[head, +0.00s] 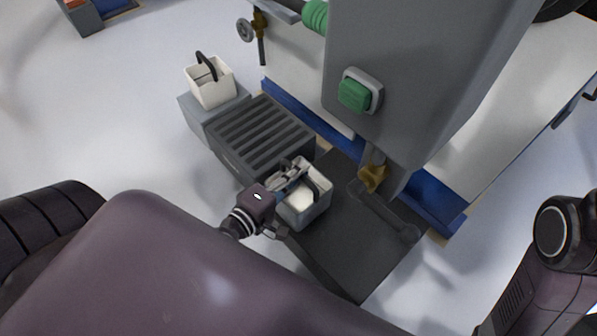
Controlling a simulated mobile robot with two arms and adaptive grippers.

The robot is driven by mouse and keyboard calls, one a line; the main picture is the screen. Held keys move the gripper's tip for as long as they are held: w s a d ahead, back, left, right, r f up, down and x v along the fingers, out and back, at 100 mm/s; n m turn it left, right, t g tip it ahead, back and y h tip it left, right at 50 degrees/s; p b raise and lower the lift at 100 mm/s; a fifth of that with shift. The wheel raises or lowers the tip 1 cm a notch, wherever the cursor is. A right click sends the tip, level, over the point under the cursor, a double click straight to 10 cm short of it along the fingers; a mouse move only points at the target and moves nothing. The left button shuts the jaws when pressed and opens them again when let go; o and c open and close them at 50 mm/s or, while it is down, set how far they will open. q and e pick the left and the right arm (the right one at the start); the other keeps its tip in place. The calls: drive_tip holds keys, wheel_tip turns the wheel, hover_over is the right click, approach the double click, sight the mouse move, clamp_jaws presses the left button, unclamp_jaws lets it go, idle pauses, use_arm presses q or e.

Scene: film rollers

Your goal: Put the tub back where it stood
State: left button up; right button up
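A grey tub (308,210) with a dark hoop handle and white contents stands at or just above the dark plate, near the slatted grate. My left gripper (292,175) is at this tub's left and far side, with its fingers over the rim close to the handle. The fingers overlap the tub and handle, so I cannot tell if they are closed on it. A second, cream tub (213,88) with a dark handle stands upright on a grey block further back left. My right gripper is out of view; only part of that arm shows at the lower right.
The dark slatted grate (262,135) lies between the grey block (200,117) and the dark plate (350,255). A grey machine housing with a green button (354,95) overhangs the plate. A brass spout (373,177) hangs under it.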

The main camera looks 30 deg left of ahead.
use_arm(q)
drive_tip(key=o, duration=0.4)
drive_tip(key=shift+s+r, duration=0.1)
drive_tip(key=shift+r, duration=0.05)
drive_tip(key=p+v, duration=0.1)
drive_tip(key=v, duration=1)
drive_tip(key=shift+s+r, duration=0.1)
drive_tip(key=shift+s, duration=0.3)
